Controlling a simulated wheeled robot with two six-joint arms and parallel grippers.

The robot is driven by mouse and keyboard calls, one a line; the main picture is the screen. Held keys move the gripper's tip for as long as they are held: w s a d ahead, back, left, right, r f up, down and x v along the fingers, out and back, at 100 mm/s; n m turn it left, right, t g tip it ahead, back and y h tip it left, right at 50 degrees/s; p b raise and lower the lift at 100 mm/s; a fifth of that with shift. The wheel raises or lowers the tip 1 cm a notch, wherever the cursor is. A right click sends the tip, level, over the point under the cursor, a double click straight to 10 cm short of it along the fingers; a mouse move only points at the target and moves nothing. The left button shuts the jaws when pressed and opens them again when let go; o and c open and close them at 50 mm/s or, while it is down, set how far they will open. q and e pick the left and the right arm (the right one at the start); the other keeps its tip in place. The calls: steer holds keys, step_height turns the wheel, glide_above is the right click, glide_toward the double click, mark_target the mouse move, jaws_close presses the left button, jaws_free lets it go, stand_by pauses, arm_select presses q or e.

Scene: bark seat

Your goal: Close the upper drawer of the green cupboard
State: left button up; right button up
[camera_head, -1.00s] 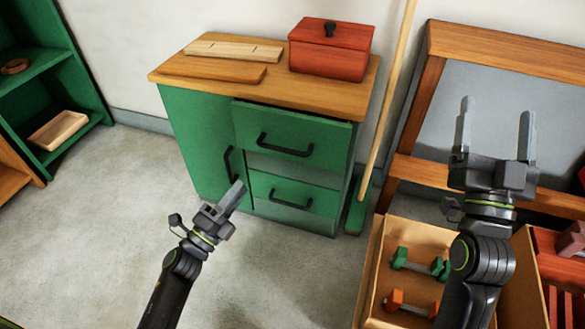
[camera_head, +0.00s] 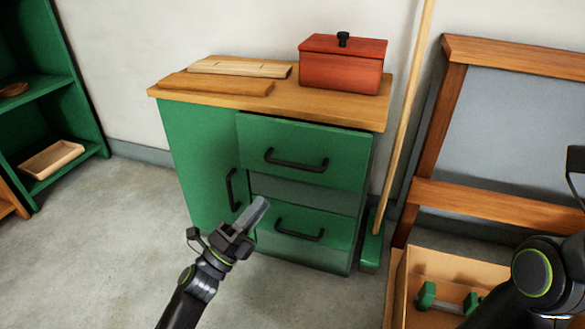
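The green cupboard (camera_head: 195,150) with a wooden top stands in the middle of the head view. Its upper drawer (camera_head: 300,153) stands out from the front, with a dark gap under the top and a black bar handle (camera_head: 296,162). The lower drawer (camera_head: 303,232) below it also has a black handle. My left gripper (camera_head: 250,215) is in front of the cupboard, low and left of the drawers, apart from the upper drawer. Its fingers look close together, seen nearly edge-on, and their opening cannot be told. My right gripper (camera_head: 577,170) is mostly cut off at the right edge.
A red lidded box (camera_head: 341,66) and wooden boards (camera_head: 215,84) lie on the cupboard top. A broom (camera_head: 404,120) leans at its right side. A wooden crate (camera_head: 398,290) with green dumbbells is at lower right. Floor in front and left is clear.

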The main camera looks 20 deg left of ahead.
mark_target(292, 163)
arm_select(q)
steer(key=x, duration=1.2)
jaws_close()
